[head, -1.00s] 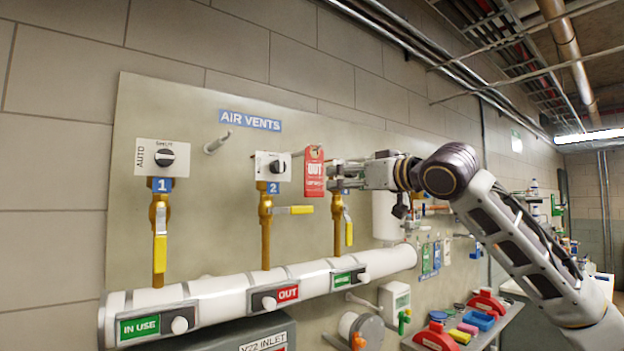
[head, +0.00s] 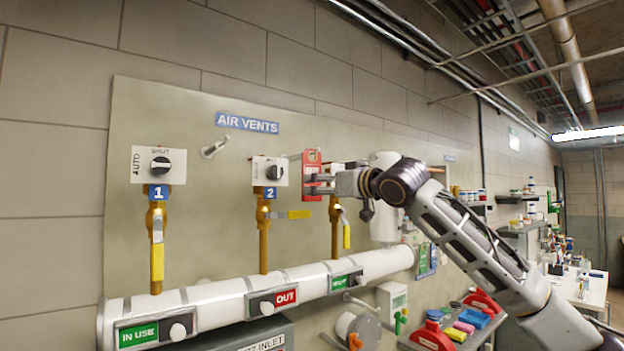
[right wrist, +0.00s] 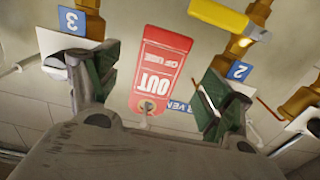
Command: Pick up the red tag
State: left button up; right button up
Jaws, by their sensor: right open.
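The red tag (head: 311,172) hangs on the panel just right of the number 2 switch box, partly covered by my right gripper in the head view. In the right wrist view the red tag (right wrist: 160,68) appears upside down with white "OUT" lettering and an eyelet at its lower end. My right gripper (head: 322,183) is in front of the tag. Its fingers are apart, one on each side of the tag in the right wrist view (right wrist: 150,95), and the tag is not gripped. I cannot tell the remaining distance. My left gripper is not in view.
The number 2 switch box (head: 270,171) and its yellow-handled valve (head: 299,214) are close on the left. An empty peg (head: 215,146) sticks out near the "AIR VENTS" sign (head: 247,123). A white pipe (head: 220,300) with status sliders runs below.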

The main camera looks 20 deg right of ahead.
aim_at(313, 185)
jog(key=shift+w, duration=0.25)
jog(key=shift+w+a, duration=0.1)
jog(key=shift+w, duration=0.05)
jog(key=shift+p+x, duration=1.05)
jog(key=shift+x, duration=0.45)
jog(key=shift+p+x, duration=0.35)
jog(key=shift+x, duration=0.6)
jog(key=shift+r, duration=0.1)
jog(key=c, duration=0.9)
